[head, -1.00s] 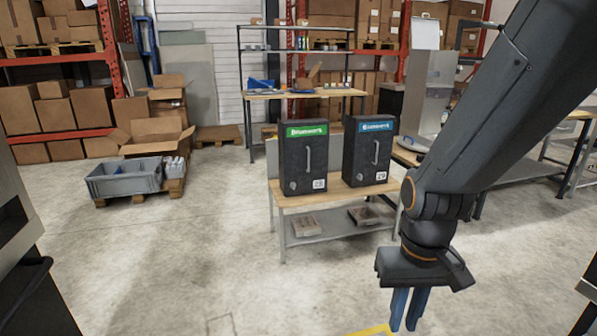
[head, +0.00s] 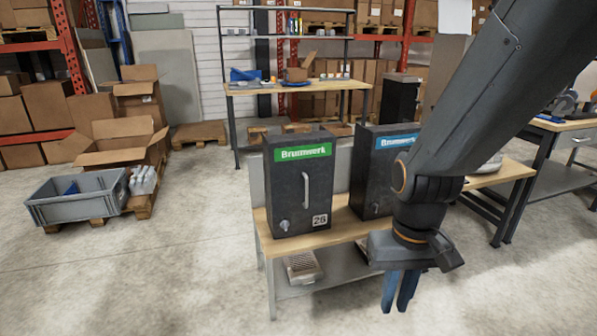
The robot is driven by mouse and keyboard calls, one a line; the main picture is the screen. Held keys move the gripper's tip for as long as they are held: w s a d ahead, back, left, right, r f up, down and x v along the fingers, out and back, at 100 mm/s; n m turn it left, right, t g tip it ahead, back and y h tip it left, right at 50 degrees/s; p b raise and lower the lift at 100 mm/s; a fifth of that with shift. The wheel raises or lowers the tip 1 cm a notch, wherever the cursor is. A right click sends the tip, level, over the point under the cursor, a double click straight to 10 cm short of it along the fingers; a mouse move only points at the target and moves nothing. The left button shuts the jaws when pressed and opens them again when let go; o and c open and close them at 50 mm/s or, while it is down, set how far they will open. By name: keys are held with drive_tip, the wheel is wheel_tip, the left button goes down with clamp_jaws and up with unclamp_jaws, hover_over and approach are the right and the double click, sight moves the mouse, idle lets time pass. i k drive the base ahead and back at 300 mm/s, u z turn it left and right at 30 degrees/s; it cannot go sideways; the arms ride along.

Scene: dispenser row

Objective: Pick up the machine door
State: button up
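Two dark dispensers stand side by side on a small wooden-topped bench. The left one has a green label and a front door (head: 304,197) with a pale vertical handle, a round knob low on the left and a "26" tag. The right one (head: 365,170) has a blue label; my arm hides much of its front, including its handle. Both doors look shut and in place. My gripper (head: 398,306) points down in front of the bench's right part, apart from both machines. Its blue fingers have a narrow gap between them and hold nothing.
The bench (head: 262,222) has a lower shelf with a grated tray (head: 302,267). A grey crate (head: 75,203) and open cardboard boxes (head: 120,146) stand at the left. A work table (head: 330,87) stands behind. The floor at front left is clear.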

sight(298, 168)
drive_tip(key=i, duration=1.35)
drive_tip(key=u, duration=3.1)
drive_tip(key=k, duration=0.95)
drive_tip(key=z, duration=2)
